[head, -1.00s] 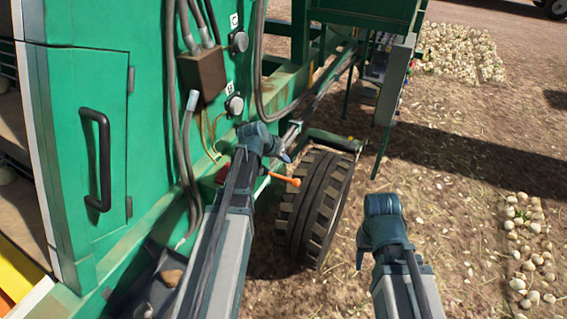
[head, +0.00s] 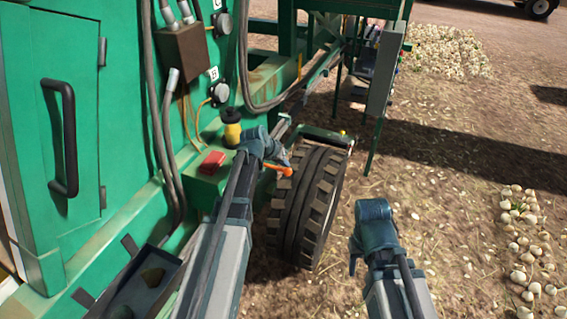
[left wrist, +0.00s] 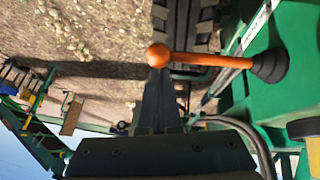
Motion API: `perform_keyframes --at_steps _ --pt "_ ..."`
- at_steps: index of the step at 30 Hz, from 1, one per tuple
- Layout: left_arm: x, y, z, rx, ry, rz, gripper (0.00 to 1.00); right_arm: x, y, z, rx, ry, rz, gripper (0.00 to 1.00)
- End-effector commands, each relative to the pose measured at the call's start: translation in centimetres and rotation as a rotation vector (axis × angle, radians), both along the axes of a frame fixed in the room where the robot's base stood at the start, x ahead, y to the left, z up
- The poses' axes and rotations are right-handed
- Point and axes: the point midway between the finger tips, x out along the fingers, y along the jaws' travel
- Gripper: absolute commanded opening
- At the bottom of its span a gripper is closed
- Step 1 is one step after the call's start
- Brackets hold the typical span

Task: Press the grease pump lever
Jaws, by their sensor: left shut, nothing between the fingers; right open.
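The grease pump lever is an orange rod with a round knob (left wrist: 205,59) and a black rubber boot at its base, in the left wrist view. In the head view only its orange end (head: 279,168) shows beside my left gripper (head: 284,157). The left gripper is shut and empty; in the left wrist view its fingers (left wrist: 160,85) are right at the knob, but I cannot tell whether they touch. My right gripper (head: 352,262) hangs over the ground, away from the machine; its fingers are mostly hidden.
The green machine wall (head: 110,150) with a door handle (head: 66,140) is at left. A red block (head: 212,162) and a yellow-and-black cylinder (head: 232,128) sit near the lever. A large tyre (head: 310,205) stands just right of it. Open ground with onions (head: 530,245) lies at right.

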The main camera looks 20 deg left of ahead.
Motion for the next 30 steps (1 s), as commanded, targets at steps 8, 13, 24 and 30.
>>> perform_keyframes --at_steps 8,13,24,30 --pt "0.0 -0.1 -0.3 0.013 -0.002 -0.001 0.0 0.0 0.0 -0.3 0.0 0.0 0.0 0.5" --pt "-0.1 -0.5 -1.6 0.082 -0.007 -0.004 0.0 0.0 0.0 -1.4 0.0 0.0 -0.001 0.5" --pt "-0.1 -0.8 -5.5 0.272 -0.02 0.0 0.0 0.0 0.0 -5.1 -0.002 0.0 0.006 0.5" --pt "-0.1 -0.7 -6.9 0.269 -0.019 -0.001 0.0 0.0 0.0 -6.6 -0.002 0.0 0.01 0.5"
